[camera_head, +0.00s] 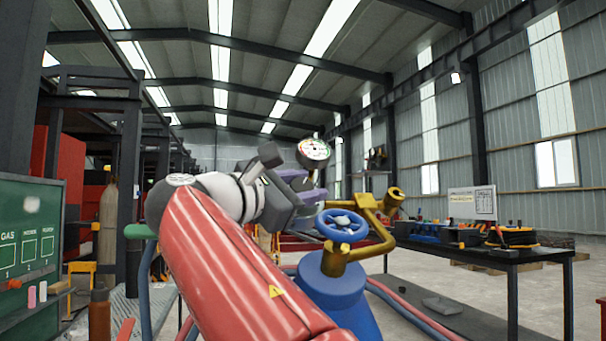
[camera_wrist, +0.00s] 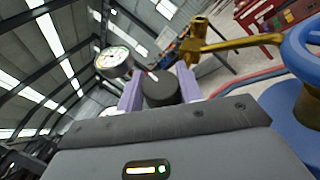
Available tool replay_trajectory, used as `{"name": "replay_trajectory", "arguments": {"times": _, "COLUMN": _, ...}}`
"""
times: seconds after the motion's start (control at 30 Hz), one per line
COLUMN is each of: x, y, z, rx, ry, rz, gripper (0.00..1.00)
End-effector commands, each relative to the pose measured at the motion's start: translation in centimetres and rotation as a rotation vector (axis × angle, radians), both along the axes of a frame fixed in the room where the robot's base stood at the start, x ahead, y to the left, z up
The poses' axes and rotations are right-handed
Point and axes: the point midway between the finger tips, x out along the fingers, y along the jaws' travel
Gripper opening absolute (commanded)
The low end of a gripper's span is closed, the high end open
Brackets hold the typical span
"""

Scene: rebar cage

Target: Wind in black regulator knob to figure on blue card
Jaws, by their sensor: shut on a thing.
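The black regulator knob (camera_wrist: 161,92) sits between the two purple fingers of my gripper (camera_wrist: 160,84) in the wrist view. The fingers are shut on its sides. In the head view my gripper (camera_head: 302,189) reaches the regulator beside the blue cylinder (camera_head: 334,291), and the knob is mostly hidden. A round white-faced gauge (camera_head: 314,152) with a coloured scale stands above the fingers; it also shows in the wrist view (camera_wrist: 113,62). Its reading is too small to tell. I cannot make out a blue card in either view.
A blue handwheel (camera_head: 342,225) and brass pipework (camera_head: 374,226) stand just right of my gripper. A black workbench (camera_head: 507,254) with tools and a white sign (camera_head: 471,203) is at right. A green board (camera_head: 30,240) marked GAS is at left. Hoses run over the floor.

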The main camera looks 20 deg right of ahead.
Motion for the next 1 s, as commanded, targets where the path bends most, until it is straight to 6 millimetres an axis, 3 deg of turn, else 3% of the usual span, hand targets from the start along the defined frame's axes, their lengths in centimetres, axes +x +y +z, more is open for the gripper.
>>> {"name": "replay_trajectory", "arguments": {"times": 0.2, "x": 0.0, "y": 0.0, "z": 0.0, "rx": -0.002, "ry": 0.000, "rz": -0.001, "gripper": 0.14}}
{"name": "replay_trajectory", "arguments": {"times": 0.23, "x": 0.0, "y": 0.0, "z": 0.0, "rx": -0.002, "ry": 0.000, "rz": -0.001, "gripper": 0.39}}
{"name": "replay_trajectory", "arguments": {"times": 0.4, "x": 0.0, "y": 0.0, "z": 0.0, "rx": -0.002, "ry": 0.000, "rz": 0.001, "gripper": 0.58}}
{"name": "replay_trajectory", "arguments": {"times": 0.73, "x": -0.3, "y": 0.6, "z": -0.2, "rx": -0.003, "ry": -0.001, "rz": 0.003, "gripper": 0.58}}
{"name": "replay_trajectory", "arguments": {"times": 1.0, "x": -2.4, "y": 4.4, "z": -1.0, "rx": -0.003, "ry": 0.000, "rz": 0.006, "gripper": 0.58}}
